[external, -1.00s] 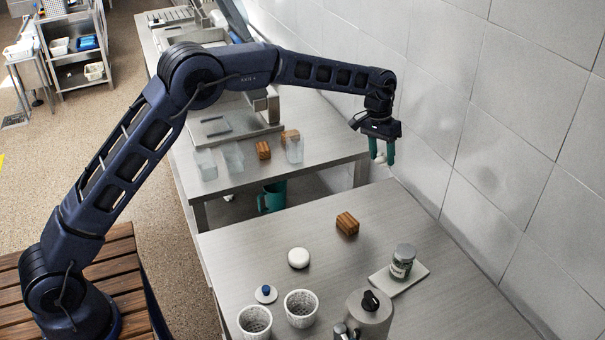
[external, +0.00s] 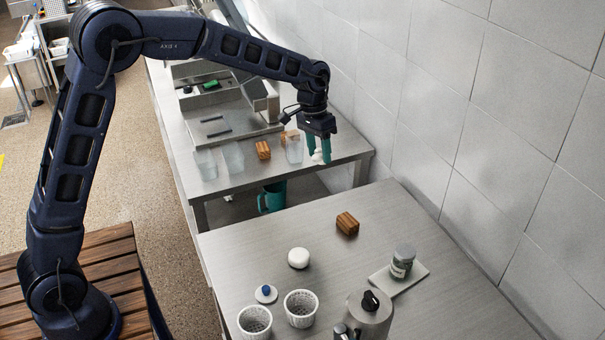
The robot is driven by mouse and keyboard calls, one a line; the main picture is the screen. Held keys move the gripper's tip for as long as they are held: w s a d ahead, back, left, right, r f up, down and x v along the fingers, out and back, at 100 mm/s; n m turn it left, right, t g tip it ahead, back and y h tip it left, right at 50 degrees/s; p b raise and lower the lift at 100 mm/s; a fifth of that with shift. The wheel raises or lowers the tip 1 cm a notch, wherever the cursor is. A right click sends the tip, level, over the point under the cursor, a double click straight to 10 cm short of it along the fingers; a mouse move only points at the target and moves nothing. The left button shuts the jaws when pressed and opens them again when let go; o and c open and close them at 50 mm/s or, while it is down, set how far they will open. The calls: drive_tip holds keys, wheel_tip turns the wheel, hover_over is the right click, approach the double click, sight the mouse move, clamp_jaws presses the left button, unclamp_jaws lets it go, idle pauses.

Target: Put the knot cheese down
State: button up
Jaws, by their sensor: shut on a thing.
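My gripper (external: 319,157) is shut on a small white piece, the knot cheese (external: 317,156), which shows between its green fingertips. The fingers point down. In the picture they lie over the front right part of the far steel table (external: 262,184), just right of a clear cup (external: 294,150). I cannot tell how high the cheese is above the table or whether it touches it. The fingers partly hide the cheese.
Two more clear cups (external: 233,157) and wooden blocks (external: 263,150) stand on the far table. The near table (external: 260,225) holds a wooden block (external: 347,223), a round white piece (external: 298,258), a jar (external: 402,262) on a board and perforated white baskets (external: 300,308). A tiled wall is close on the right.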

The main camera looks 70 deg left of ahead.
hover_over(300, 223)
drive_tip(key=f, duration=2)
drive_tip(key=shift+s+a+f, duration=0.1)
drive_tip(key=shift+a+f, duration=0.15)
drive_tip(key=shift+a, duration=0.15)
drive_tip(key=shift+f, duration=0.15)
drive_tip(key=o, duration=1)
